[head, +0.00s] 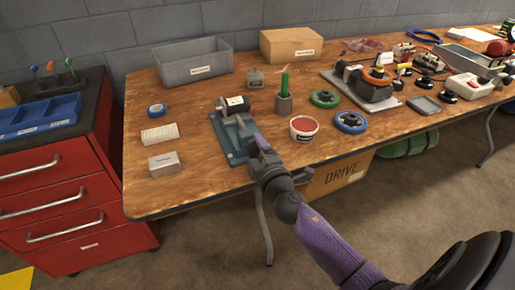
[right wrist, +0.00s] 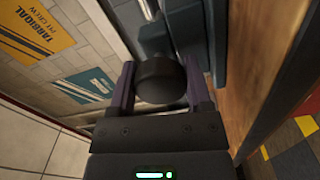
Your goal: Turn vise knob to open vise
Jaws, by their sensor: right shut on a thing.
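The blue-grey vise (head: 221,130) sits near the front edge of the wooden workbench, with a black cylindrical part (head: 234,106) with a pale label at its far end. My right gripper (head: 260,143) reaches it from the front and hides its near end. In the right wrist view, the round dark vise knob (right wrist: 160,81) sits between the two purple fingers of my right gripper (right wrist: 160,88), which are shut on it. The vise body also shows behind it (right wrist: 188,28). My left gripper is not in view.
A red and white tub (head: 304,129) and a green-topped holder (head: 284,101) stand right of the vise. A small grey box (head: 164,162) and a white stack (head: 160,134) lie to its left. A grey bin (head: 194,68) stands behind. Bare wood lies at the front left.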

